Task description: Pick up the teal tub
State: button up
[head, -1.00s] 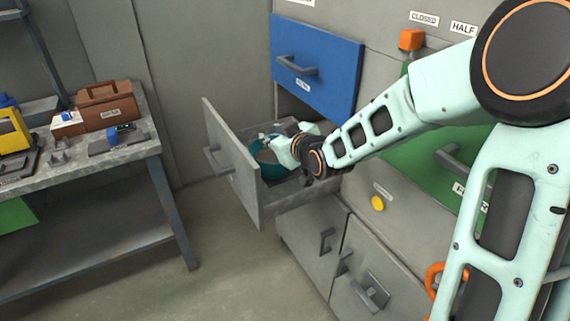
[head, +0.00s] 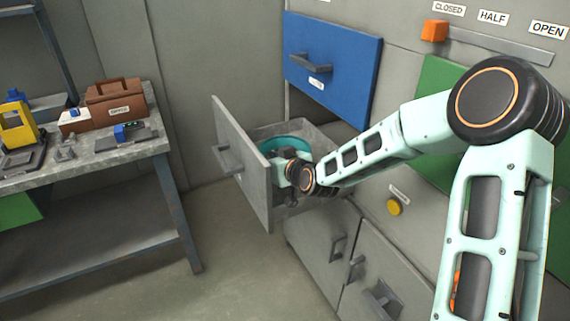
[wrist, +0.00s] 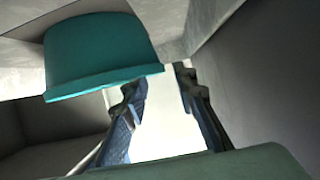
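The teal tub (head: 283,142) sits in the pulled-out grey drawer (head: 240,165), its far rim showing and its near part hidden behind my gripper and the drawer front. In the wrist view the tub (wrist: 100,50) fills the upper left, with its rim edge close to the left finger. My gripper (wrist: 158,82) is open, with a clear gap between its fingers and nothing in it. In the head view my gripper is low in the drawer on the near side of the tub, its fingertips mostly hidden. I cannot tell whether a finger touches the tub.
The drawer walls stand close around my gripper. A blue drawer front (head: 332,68) is above, and a yellow knob (head: 394,207) is on the cabinet to the right. A workbench (head: 120,152) with a brown case (head: 115,104) stands at left. Floor between is clear.

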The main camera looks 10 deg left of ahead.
jog(key=shift+x, duration=1.05)
grip_shut()
